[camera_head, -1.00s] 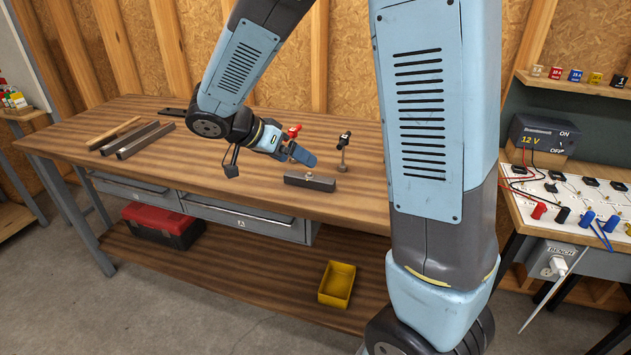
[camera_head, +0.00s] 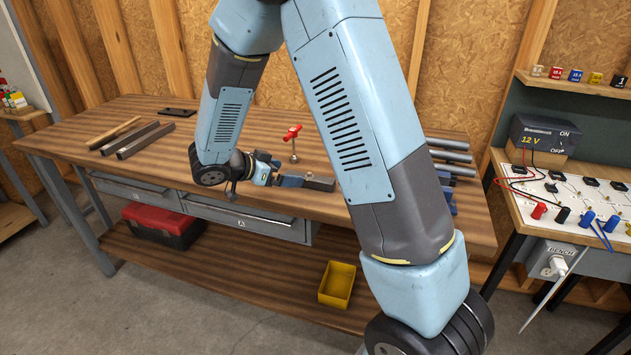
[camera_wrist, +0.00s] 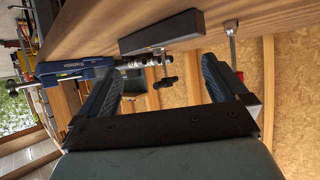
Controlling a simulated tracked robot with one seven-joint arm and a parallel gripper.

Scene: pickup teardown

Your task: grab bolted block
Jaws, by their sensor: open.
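The bolted block is a dark rectangular bar (camera_head: 321,184) near the front edge of the workbench, with a small metal bolt on top. My arm passes in front of its right side. My gripper (camera_head: 288,181) is at the block's left end, low over the bench. In the wrist view the block (camera_wrist: 175,31) lies beyond the fingertips, its bolt pointing into the gap. My gripper (camera_wrist: 164,64) is open and empty there, with a blue-padded finger on each side. I cannot tell whether a finger touches the block.
A red-handled clamp (camera_head: 293,132) stands behind the block. A yellow bin (camera_head: 337,284) and red toolbox (camera_head: 163,220) sit below.

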